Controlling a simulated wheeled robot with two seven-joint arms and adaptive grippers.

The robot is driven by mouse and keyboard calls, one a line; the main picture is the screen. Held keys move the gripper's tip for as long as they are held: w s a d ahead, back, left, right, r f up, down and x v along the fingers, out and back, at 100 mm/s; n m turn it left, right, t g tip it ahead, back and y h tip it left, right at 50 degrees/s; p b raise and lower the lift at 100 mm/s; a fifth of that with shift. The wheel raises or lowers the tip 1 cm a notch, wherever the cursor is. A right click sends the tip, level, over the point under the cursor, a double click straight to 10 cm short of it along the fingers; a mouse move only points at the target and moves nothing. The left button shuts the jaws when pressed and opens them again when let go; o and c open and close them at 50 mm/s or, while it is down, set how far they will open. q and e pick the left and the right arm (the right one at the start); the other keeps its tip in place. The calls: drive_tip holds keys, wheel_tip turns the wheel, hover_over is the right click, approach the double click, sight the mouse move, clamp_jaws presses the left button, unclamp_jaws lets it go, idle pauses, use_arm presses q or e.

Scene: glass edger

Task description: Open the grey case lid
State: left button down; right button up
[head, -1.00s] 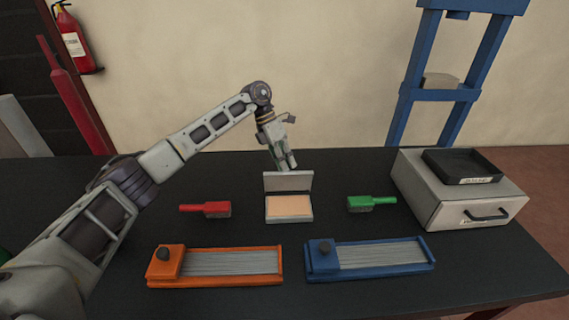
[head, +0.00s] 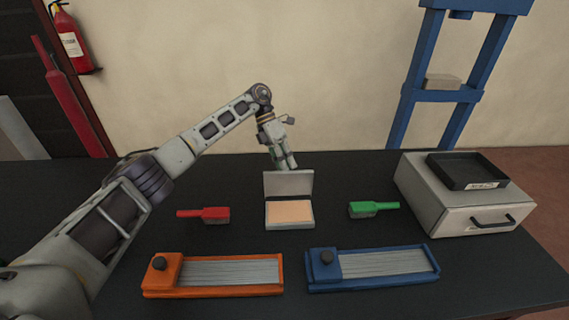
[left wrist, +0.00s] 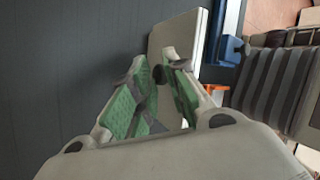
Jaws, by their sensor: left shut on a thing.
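The grey case (head: 290,226) sits open in the middle of the black table, with a pale orange inside. Its grey lid (head: 288,184) stands nearly upright at the back edge, and it also shows in the left wrist view (left wrist: 176,38). My left gripper (head: 286,162) reaches down from behind to the lid's top edge. In the left wrist view its green-padded fingers (left wrist: 158,76) close in at the lid's edge, with a small dark round part between the tips. It is shut on the lid; the exact contact is partly hidden. My right gripper is not in view.
A red-handled brush (head: 205,214) lies left of the case and a green-handled one (head: 374,208) right of it. An orange tray (head: 215,274) and a blue tray (head: 372,267) lie in front. A grey drawer box (head: 465,205) stands at the right, with a black tray (head: 468,169) on top.

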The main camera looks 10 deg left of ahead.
use_arm(q)
drive_tip(key=f, duration=0.2)
drive_tip(key=shift+s+f, duration=0.3)
drive_tip(key=c, duration=1.3)
unclamp_jaws()
drive_tip(key=shift+a+f, duration=0.1)
drive_tip(key=shift+a, duration=0.05)
drive_tip(key=v, duration=1.3)
drive_tip(key=shift+s+r, duration=0.1)
drive_tip(key=shift+r, duration=0.15)
